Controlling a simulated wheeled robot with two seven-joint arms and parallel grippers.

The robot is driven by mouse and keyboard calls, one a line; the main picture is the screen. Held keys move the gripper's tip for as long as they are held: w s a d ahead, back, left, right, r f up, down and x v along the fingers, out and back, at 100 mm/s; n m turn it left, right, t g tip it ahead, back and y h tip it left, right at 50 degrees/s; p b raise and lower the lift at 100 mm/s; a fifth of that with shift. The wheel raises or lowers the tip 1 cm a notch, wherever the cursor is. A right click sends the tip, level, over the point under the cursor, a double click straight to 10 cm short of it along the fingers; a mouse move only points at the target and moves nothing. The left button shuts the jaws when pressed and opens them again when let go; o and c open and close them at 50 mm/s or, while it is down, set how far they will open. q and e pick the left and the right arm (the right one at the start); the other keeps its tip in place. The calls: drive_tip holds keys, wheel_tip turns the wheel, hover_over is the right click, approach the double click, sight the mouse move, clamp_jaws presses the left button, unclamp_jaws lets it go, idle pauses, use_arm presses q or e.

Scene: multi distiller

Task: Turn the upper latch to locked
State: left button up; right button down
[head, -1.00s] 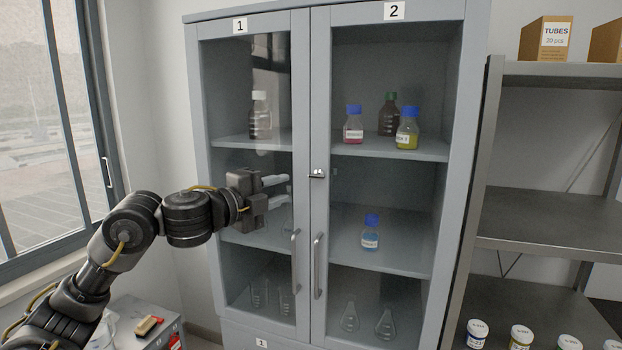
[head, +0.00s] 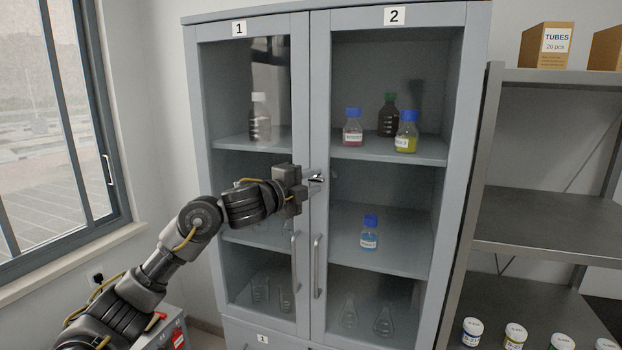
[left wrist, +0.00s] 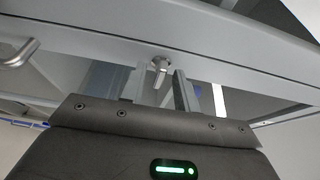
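The upper latch (head: 319,178) is a small silvery turn handle on the frame between the two glass doors of the grey cabinet (head: 320,100). My left gripper (head: 308,182) is beside it, just left of it and partly covering it in the head view. In the left wrist view the latch (left wrist: 160,66) shows between and just beyond the two fingers of my left gripper (left wrist: 160,88). Those fingers are apart, and I cannot tell whether either touches the latch. My right gripper is not in view.
Two vertical door handles (head: 317,265) stand below the latch. Bottles and flasks sit behind the glass. A metal shelf (head: 540,225) with boxes and jars is at the right. A window (head: 60,110) is at the left.

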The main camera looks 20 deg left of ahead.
use_arm(q)
drive_tip(key=shift+w, duration=0.1)
clamp_jaws()
idle(0.3)
